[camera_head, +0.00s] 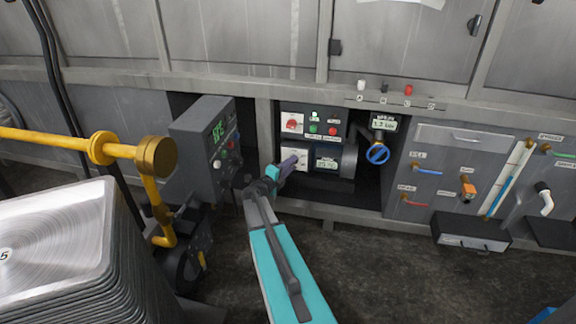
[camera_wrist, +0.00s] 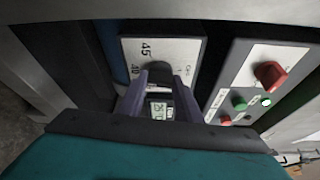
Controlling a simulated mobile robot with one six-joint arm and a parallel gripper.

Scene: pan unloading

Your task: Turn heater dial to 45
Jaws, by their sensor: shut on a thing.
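The heater panel, a dark unit low in the wall recess, has a white dial plate (camera_head: 301,152) and a small display (camera_head: 327,163). My gripper (camera_head: 288,164), with purple fingers, reaches the plate's lower part. My gripper (camera_wrist: 161,83) is shut on the heater dial in front of this plate. The fingers hide most of the dial, so its pointed setting cannot be read. A lit display (camera_wrist: 160,110) shows between the fingers, its digits too small to read surely.
A panel with a red knob (camera_wrist: 270,74) and small green and red buttons sits beside the plate. A grey control box (camera_head: 203,150) stands close left of my arm. A blue valve wheel (camera_head: 377,154) is to the right. Stacked metal pans (camera_head: 60,235) fill the lower left.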

